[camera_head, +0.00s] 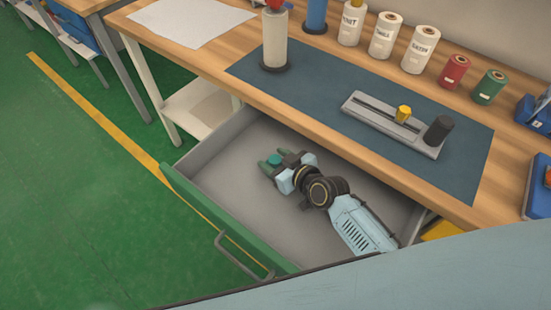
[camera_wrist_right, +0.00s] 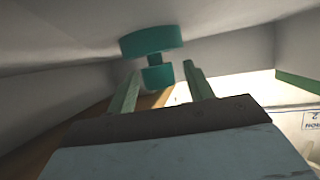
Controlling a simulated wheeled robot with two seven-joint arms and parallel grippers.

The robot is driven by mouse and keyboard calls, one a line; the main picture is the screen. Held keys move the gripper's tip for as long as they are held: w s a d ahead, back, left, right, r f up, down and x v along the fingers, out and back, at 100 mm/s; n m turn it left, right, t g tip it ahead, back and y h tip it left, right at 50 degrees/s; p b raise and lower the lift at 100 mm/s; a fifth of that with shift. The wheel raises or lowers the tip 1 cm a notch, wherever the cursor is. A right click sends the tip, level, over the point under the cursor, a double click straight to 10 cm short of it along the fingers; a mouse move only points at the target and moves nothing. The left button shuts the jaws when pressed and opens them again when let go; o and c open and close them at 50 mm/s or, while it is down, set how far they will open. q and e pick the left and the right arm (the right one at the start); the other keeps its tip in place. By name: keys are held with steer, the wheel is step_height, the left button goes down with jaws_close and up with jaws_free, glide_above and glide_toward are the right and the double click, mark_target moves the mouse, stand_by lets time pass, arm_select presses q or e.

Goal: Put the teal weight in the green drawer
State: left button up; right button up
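The teal weight (camera_head: 275,160) is inside the open green-fronted drawer (camera_head: 205,210), toward its left end. My right gripper (camera_head: 273,161) reaches down into the drawer with its green fingers apart around the weight. In the right wrist view, the weight (camera_wrist_right: 152,43) shows its broad disc against the grey drawer floor and its narrower knob near the fingertips (camera_wrist_right: 162,69). A gap shows between the knob and the right-hand finger, so the gripper is open. My left gripper is not in view.
The wooden workbench (camera_head: 185,62) stands above the drawer, with a dark mat (camera_head: 320,100). On it are a metal fixture (camera_head: 385,122) with a yellow knob and a black cylinder, a cream cylinder (camera_head: 275,40) and several labelled spools. Green floor lies open at left.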

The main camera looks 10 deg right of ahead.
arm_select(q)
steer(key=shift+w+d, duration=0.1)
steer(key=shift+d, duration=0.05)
arm_select(e)
steer(key=shift+r, duration=0.15)
steer(key=shift+s+d+r, duration=0.1)
steer(key=shift+s+r, duration=0.05)
steer(key=shift+s, duration=0.1)
steer(key=p+v, duration=0.2)
steer(key=v, duration=0.8)
steer(key=shift+s+d+r+p, duration=0.1)
steer(key=shift+s+d+p, duration=0.05)
steer(key=shift+s+p, duration=0.2)
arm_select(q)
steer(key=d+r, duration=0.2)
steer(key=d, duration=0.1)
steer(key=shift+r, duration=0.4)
arm_select(e)
steer(key=shift+s+d+r, duration=0.15)
steer(key=shift+s, duration=0.1)
